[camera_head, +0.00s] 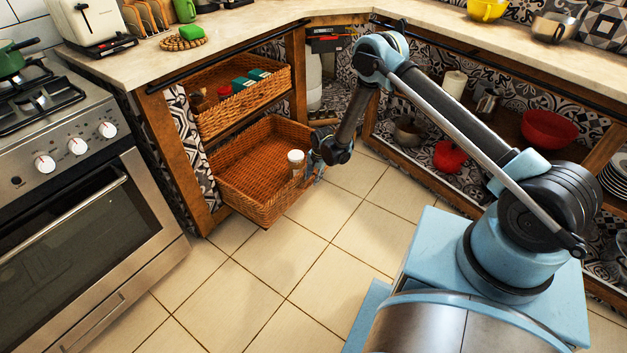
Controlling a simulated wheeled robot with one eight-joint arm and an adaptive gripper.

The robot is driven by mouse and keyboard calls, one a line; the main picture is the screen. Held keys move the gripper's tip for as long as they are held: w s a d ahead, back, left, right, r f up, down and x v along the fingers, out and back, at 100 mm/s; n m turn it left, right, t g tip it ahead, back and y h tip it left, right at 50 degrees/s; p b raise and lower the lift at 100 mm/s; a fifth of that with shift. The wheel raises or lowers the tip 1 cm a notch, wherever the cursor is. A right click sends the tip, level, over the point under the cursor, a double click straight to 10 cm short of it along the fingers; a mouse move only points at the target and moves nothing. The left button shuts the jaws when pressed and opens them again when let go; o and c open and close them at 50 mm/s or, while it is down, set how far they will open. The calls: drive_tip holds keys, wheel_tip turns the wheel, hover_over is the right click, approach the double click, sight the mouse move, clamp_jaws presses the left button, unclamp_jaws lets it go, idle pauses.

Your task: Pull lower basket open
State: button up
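The lower basket (236,170) is brown wicker and stands pulled partly out of the wooden shelving, past its front edge and over the tiled floor. A small jar with a white lid (296,163) stands in it near the right side. My gripper (313,176) is at the right front of this basket, beside or against its rim. The fingers are small and partly hidden, so I cannot tell whether they grip the rim. The upper basket (240,107) is above and holds several small items.
A steel oven (75,230) stands to the left. A beige counter (200,50) runs above the baskets. Open shelves on the right hold a red bowl (548,129) and a red pot (450,156). The tiled floor (290,265) in front is clear.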

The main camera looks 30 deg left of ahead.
wheel_tip(320, 180, up, 10)
drive_tip(key=d, duration=0.2)
drive_tip(key=shift+f, duration=0.15)
idle(0.5)
